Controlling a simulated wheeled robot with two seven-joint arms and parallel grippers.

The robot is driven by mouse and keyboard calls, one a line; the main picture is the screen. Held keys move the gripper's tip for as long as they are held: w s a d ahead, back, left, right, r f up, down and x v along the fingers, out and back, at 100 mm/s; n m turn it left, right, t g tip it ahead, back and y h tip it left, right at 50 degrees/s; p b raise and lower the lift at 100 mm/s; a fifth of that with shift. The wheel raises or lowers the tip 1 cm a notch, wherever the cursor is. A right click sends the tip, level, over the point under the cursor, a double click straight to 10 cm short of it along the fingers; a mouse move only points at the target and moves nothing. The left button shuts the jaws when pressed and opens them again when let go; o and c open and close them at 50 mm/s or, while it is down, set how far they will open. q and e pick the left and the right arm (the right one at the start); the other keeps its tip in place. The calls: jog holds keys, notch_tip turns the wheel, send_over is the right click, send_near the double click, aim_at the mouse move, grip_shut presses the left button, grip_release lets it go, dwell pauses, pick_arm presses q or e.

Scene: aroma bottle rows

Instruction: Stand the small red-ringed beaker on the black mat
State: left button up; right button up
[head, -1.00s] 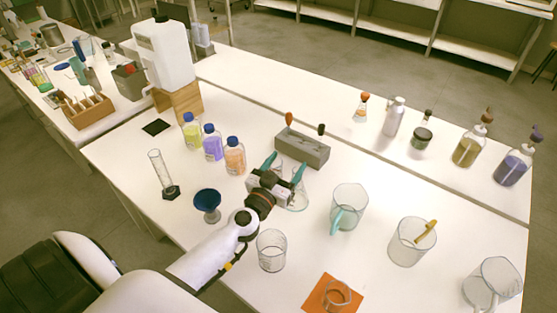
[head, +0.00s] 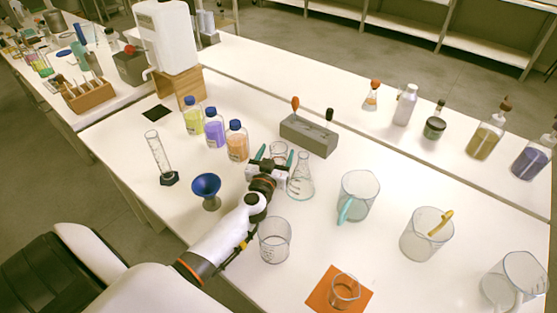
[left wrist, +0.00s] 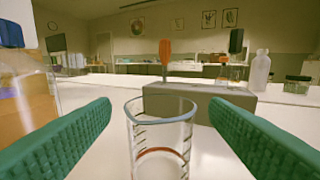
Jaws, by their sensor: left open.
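The small red-ringed beaker (left wrist: 160,135) is clear glass with dark marks and a red ring low on its wall. It stands upright on the white table; its upper part shows in the head view (head: 279,149). My left gripper (head: 276,158) is open, with its green fingers on either side of the beaker. In the left wrist view its fingers (left wrist: 160,112) show a gap to the glass on both sides. The black mat (head: 157,112) is a small bare square at the table's far left. My right gripper is not in view.
A conical flask (head: 301,178) stands close right of my left gripper.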

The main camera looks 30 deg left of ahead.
aim_at(280, 144)
pick_arm(q)
jog(key=b+x, duration=0.1)
jog(key=x, duration=0.3)
jog(key=shift+w+a, duration=0.1)
jog(key=shift+w, duration=0.3)
jog(key=shift+s, duration=0.1)
jog(key=shift+c, duration=0.3)
jog(key=c, duration=1.1)
jog(key=shift+r, duration=0.1)
